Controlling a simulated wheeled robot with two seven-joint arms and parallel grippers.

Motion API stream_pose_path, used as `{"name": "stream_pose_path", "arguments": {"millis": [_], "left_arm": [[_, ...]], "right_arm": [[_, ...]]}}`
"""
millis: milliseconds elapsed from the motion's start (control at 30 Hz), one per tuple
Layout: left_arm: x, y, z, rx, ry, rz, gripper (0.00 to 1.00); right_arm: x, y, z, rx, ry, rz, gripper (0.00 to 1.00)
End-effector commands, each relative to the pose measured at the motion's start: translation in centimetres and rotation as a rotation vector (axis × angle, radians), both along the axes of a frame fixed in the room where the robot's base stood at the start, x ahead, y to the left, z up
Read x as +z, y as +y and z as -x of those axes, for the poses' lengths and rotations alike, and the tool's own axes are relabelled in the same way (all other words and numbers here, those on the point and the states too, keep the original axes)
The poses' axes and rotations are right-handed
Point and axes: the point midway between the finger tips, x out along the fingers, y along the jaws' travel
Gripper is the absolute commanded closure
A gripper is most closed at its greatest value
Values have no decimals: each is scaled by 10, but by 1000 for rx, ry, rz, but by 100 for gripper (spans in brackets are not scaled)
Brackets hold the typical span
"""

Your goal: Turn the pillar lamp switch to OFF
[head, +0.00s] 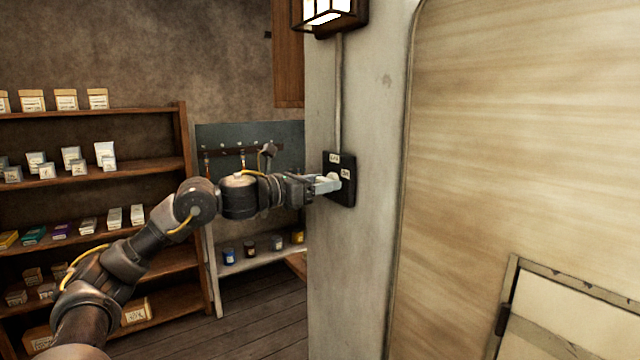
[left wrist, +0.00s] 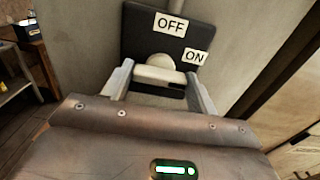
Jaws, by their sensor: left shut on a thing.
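The pillar lamp switch is a black plate (head: 347,194) on the pale pillar (head: 335,260), with small white labels. In the left wrist view, the plate (left wrist: 135,40) carries an OFF label at the top and an ON label at the upper right. A pale rounded knob (left wrist: 158,63) sits at its middle. My left gripper (head: 332,184) reaches the plate from the left. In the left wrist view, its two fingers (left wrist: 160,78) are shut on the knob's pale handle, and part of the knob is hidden. The lamp (head: 328,14) above is lit. My right gripper is not in view.
A conduit (head: 338,90) runs from the lamp down to the switch. A large pale wooden panel (head: 520,130) stands right of the pillar. Shelves (head: 90,115) with small boxes stand at the left. A rack with jars (head: 250,249) is behind my left arm.

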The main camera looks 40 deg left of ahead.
Motion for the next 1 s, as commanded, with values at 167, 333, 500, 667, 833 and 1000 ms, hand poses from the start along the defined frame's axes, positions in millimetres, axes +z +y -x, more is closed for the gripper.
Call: {"name": "stream_pose_path", "arguments": {"millis": [167,333,500,667,833,1000], "left_arm": [[0,1,0,1,8,26,65],[0,1,0,1,30,102,65],[0,1,0,1,68,227,65],[0,1,0,1,111,371,65],[0,1,0,1,158,526,65],[0,2,0,2,205,680,65]], "right_arm": [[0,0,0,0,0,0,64],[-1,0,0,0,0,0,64],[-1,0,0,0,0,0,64],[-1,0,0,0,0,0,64],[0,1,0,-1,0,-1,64],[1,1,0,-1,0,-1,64]]}}
